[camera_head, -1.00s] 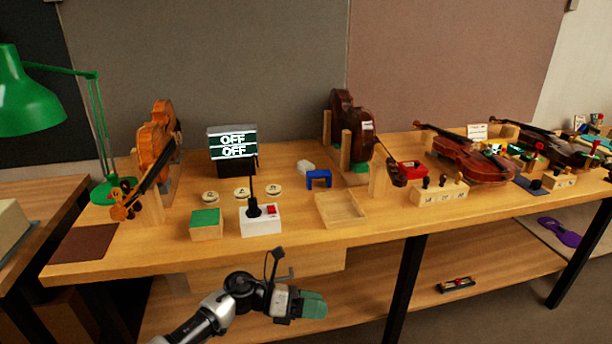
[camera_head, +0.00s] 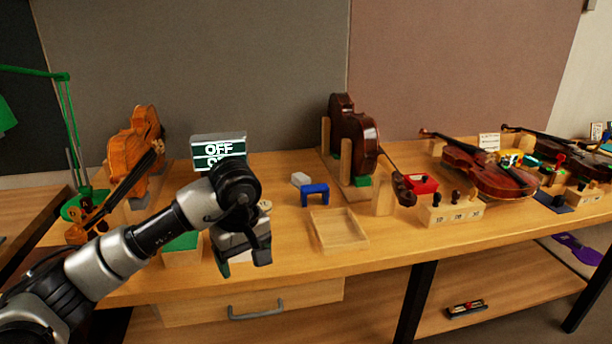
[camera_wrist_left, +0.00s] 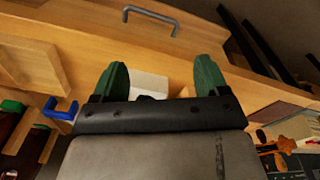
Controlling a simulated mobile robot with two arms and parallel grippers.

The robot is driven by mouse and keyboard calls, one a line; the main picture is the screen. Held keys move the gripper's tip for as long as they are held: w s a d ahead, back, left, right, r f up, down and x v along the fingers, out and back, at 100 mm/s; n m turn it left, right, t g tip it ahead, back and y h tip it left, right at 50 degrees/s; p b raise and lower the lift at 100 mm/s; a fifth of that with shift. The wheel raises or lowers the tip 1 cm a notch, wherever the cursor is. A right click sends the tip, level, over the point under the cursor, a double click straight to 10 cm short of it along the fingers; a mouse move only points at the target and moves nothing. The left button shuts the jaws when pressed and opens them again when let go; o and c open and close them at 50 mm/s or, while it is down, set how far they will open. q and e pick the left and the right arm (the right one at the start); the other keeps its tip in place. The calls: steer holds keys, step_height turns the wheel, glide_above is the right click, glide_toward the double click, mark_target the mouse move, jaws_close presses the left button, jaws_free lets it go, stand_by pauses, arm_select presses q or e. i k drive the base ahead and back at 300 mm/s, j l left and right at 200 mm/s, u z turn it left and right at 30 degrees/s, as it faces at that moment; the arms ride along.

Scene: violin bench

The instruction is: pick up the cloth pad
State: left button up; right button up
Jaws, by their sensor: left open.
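I cannot say for certain which thing is the cloth pad. A small whitish block (camera_head: 301,179) lies on the bench beside a blue bridge-shaped piece (camera_head: 314,194), and a green-topped wooden block (camera_head: 182,248) sits at the left, partly behind my arm. My left gripper (camera_head: 243,262) is open and points down over the bench's front part, between the green-topped block and the wooden tray. In the left wrist view its two green fingers (camera_wrist_left: 160,80) stand apart, with a white box (camera_wrist_left: 150,87) showing beyond and between them. My right gripper is not in view.
An open wooden tray (camera_head: 340,243) stands right of the gripper. Behind are an OFF sign (camera_head: 217,149), an orange violin (camera_head: 136,146) and a dark violin (camera_head: 354,135). A drawer handle (camera_head: 256,311) juts out below the bench edge.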

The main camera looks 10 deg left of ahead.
mark_target(298, 178)
steer(key=i, duration=1.6)
